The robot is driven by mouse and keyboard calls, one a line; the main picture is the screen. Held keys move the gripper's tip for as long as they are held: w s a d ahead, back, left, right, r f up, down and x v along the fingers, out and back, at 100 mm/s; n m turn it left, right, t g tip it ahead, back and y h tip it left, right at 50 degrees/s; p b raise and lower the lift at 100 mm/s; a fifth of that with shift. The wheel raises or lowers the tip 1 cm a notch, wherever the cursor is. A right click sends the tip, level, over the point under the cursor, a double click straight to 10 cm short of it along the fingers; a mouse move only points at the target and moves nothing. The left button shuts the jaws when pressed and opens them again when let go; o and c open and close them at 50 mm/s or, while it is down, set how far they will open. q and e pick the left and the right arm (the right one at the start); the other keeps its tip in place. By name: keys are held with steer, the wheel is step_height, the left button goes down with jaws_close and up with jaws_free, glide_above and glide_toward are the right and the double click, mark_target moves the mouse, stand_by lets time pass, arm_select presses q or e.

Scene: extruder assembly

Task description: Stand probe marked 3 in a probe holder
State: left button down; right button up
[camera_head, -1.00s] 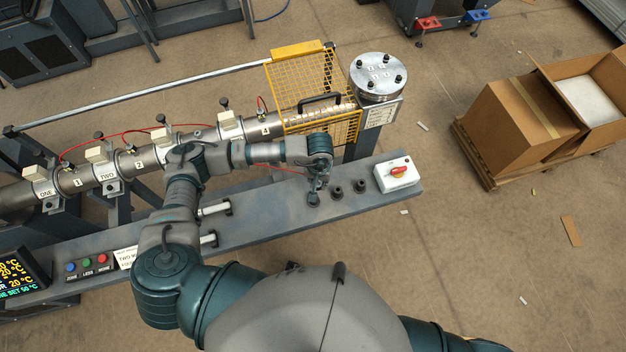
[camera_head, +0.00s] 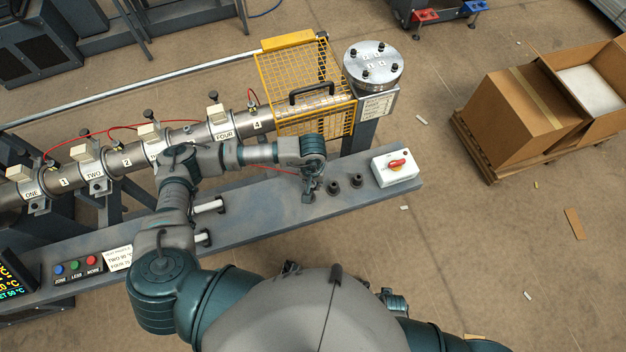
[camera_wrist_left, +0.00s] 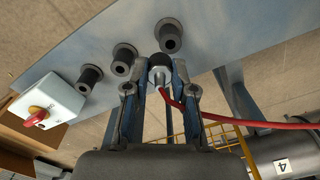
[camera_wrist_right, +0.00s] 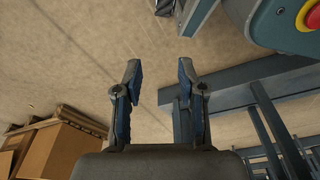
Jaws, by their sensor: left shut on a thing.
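My left gripper (camera_head: 310,192) is at the grey bench beside the row of probe holders. In the left wrist view it (camera_wrist_left: 159,70) is shut on a probe (camera_wrist_left: 158,76) with a dark end, and a red cable (camera_wrist_left: 200,113) runs off to the right. No mark on the probe can be read. Black probe holders stand on the bench: one (camera_wrist_left: 170,37) just beyond the probe's end, and two more (camera_wrist_left: 124,57) (camera_wrist_left: 90,76) to the left. I cannot tell whether the probe touches the nearest holder. My right gripper (camera_wrist_right: 158,72) is open and empty.
A white switch box with a red knob (camera_head: 397,166) sits at the bench's right end. Behind the bench are the barrel, a yellow mesh guard (camera_head: 300,70) and the round metal die head (camera_head: 373,65).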

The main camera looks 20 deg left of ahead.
arm_select(q)
steer(key=a+f, duration=0.1)
steer(key=a+f+b, duration=0.1)
steer(key=shift+a, duration=0.35)
steer(key=shift+a+f, duration=0.1)
steer(key=shift+f, duration=0.05)
steer(key=shift+d+b, duration=0.4)
steer(key=shift+d, duration=0.85)
steer(key=shift+a+f, duration=0.1)
steer(key=shift+a, duration=0.25)
steer(key=shift+d, duration=0.3)
steer(key=shift+a+b, duration=0.45)
steer(key=shift+a, duration=0.75)
steer(key=shift+d, duration=0.5)
arm_select(e)
steer(key=shift+w+a+r, duration=0.15)
steer(key=shift+w+r, duration=0.25)
steer(key=shift+r, duration=0.25)
steer(key=shift+w+a+r, duration=0.2)
steer(key=shift+w+r, duration=0.2)
steer(key=shift+r, duration=0.25)
steer(key=shift+w+a+r, duration=0.15)
steer(key=shift+w+r, duration=0.25)
steer(key=shift+r, duration=0.25)
